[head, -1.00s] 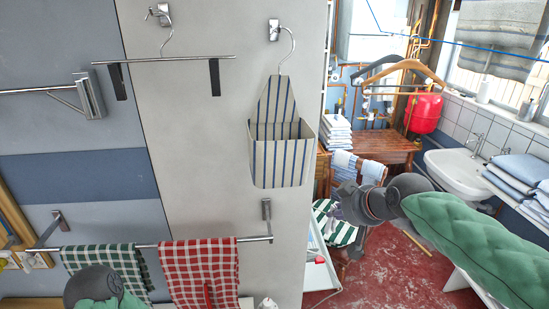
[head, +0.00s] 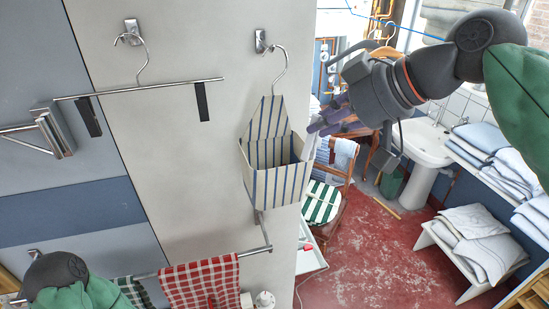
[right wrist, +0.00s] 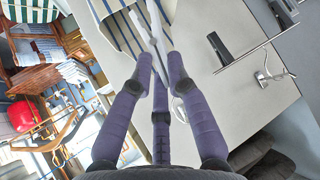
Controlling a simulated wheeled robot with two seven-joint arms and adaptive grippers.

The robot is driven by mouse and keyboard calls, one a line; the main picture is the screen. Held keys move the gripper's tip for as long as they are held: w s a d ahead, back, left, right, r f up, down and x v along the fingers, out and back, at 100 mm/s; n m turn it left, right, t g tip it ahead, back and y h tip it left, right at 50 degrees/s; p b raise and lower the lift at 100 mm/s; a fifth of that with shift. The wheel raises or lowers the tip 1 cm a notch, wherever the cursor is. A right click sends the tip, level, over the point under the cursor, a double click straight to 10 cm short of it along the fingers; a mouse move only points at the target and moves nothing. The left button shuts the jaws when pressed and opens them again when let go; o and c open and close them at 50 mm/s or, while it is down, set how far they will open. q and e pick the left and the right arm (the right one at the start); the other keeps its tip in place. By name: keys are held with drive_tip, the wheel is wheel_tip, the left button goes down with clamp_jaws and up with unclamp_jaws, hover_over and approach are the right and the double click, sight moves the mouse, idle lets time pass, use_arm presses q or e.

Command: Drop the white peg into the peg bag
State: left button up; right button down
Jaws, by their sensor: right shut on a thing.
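The peg bag (head: 270,185), cream with blue stripes, hangs open-topped from a wire hook on the pale panel. My right gripper (head: 318,122) is just right of the bag's upper part in the head view, level with its back flap. In the right wrist view its purple fingers (right wrist: 158,68) are closed together on the white peg (right wrist: 150,28), which sticks out beyond the fingertips. The striped bag (right wrist: 118,28) shows behind and beside the peg there. I cannot tell whether they touch. The peg is not clear in the head view. My left gripper is not in view.
A hanger bar (head: 140,90) is left of the bag. Below is a metal rail with a red checked cloth (head: 200,285) and a green one (head: 133,292). A wash basin (head: 425,143) and folded linen (head: 480,240) are at the right. The red floor (head: 370,260) is mostly clear.

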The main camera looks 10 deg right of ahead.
approach(276, 131)
drive_tip(key=s+a, duration=0.4)
drive_tip(key=w+f+p, duration=0.1)
drive_tip(key=w+f, duration=0.2)
drive_tip(key=f, duration=0.4)
drive_tip(key=shift+w+a, duration=0.2)
drive_tip(key=shift+a, duration=0.05)
drive_tip(key=shift+f, duration=0.1)
drive_tip(key=shift+f, duration=0.3)
drive_tip(key=shift+f+b, duration=0.3)
drive_tip(key=shift+b, duration=0.25)
drive_tip(key=c, duration=1.2)
unclamp_jaws()
drive_tip(key=shift+r, duration=0.1)
